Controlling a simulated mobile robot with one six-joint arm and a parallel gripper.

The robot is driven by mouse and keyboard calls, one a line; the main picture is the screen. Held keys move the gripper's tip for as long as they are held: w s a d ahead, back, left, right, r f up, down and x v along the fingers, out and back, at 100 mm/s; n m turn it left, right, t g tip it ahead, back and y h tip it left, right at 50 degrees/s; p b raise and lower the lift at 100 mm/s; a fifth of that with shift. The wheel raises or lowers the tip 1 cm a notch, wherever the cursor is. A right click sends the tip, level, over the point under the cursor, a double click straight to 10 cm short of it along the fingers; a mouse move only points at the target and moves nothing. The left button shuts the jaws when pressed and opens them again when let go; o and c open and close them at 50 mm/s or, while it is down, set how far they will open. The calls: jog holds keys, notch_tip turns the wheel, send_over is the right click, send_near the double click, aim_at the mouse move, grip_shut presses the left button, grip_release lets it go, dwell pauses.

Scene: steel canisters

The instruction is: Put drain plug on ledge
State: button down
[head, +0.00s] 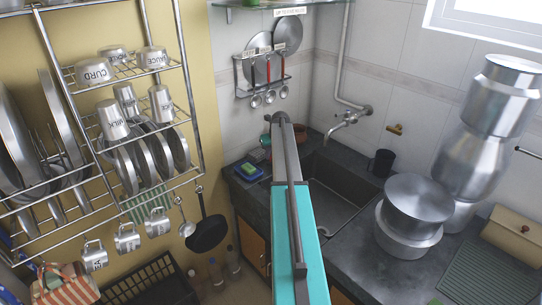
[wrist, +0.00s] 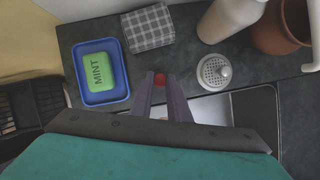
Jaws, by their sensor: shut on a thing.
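In the wrist view, my gripper (wrist: 159,82) is shut on a small red thing, probably the drain plug (wrist: 159,79). Only a little of it shows between the fingertips; its lower part is hidden. My gripper is over the dark stone ledge (wrist: 185,72), beside the sink edge; I cannot tell whether the red thing touches the stone. In the head view, my teal arm hides the gripper and the held thing. The dark ledge (head: 239,190) shows there left of the sink (head: 345,200).
On the ledge are a blue dish (wrist: 84,98) with green MINT soap (wrist: 97,70), a checked grey pad (wrist: 148,28), a perforated metal piece (wrist: 214,71), a white bottle (wrist: 222,20) and a brown pot (wrist: 278,30). Steel canisters (head: 418,197) stand right of the sink.

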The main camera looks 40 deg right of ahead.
jog(key=shift+f, duration=0.65)
jog(key=shift+f, duration=0.1)
jog(key=c, duration=1.7)
grip_release()
jog(key=shift+b+v, duration=1.55)
jog(key=shift+v, duration=4.6)
